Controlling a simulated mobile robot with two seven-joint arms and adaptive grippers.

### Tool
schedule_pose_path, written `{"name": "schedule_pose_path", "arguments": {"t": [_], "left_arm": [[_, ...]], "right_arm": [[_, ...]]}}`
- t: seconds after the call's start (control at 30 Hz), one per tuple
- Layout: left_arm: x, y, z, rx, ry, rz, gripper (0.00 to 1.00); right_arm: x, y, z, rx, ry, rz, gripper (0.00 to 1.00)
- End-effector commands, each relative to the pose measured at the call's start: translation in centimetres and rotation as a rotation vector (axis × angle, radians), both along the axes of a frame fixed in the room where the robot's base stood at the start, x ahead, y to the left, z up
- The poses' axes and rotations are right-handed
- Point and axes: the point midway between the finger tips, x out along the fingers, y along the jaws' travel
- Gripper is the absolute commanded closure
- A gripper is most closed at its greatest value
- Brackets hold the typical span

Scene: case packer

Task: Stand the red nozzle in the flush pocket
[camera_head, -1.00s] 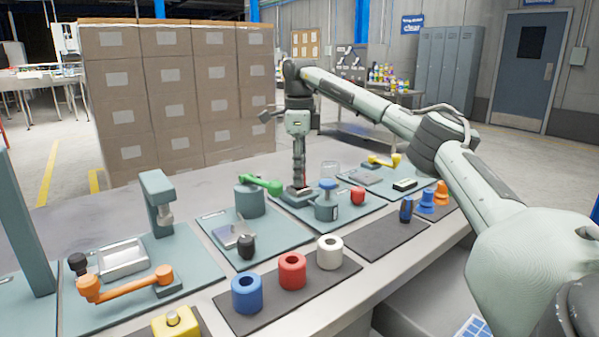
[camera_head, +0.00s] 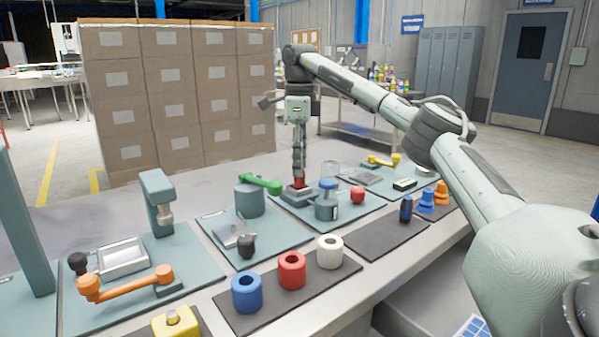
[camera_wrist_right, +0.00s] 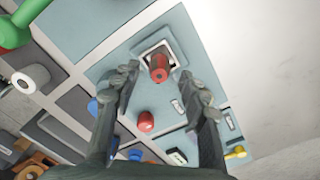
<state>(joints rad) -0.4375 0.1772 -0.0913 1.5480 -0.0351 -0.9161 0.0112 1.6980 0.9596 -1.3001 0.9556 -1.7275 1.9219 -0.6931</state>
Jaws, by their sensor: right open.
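The red nozzle (camera_head: 299,183) stands in the flush pocket (camera_head: 290,193), a grey square block with an opening on a teal plate. In the right wrist view the nozzle (camera_wrist_right: 159,68) appears upright inside the pale-rimmed pocket (camera_wrist_right: 172,50); whether it is fully seated I cannot tell. My right gripper (camera_head: 299,175) points down just above the nozzle. In the wrist view its two fingers (camera_wrist_right: 158,76) are spread apart on either side of the nozzle, with gaps visible. My left gripper is out of view.
A blue-topped grey cylinder (camera_head: 327,203) and a red knob (camera_head: 358,195) stand close on the same plate. A green handle (camera_head: 261,184) on a grey post is to the left. Blue, red and white rings (camera_head: 329,252) stand on a dark mat in front.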

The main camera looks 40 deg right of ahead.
Motion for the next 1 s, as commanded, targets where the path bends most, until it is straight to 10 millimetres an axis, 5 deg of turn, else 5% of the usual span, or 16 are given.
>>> {"name": "schedule_pose_path", "arguments": {"t": [0.2,0.4,1.0], "left_arm": [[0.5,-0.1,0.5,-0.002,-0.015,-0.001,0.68],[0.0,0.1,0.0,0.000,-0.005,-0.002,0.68],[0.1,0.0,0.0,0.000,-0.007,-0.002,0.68]], "right_arm": [[0.1,0.1,5.2,0.001,-0.004,0.001,0.56],[0.1,0.1,8.3,-0.001,-0.001,0.002,0.56],[0.2,0.1,9.2,0.002,-0.001,0.004,0.56]]}}
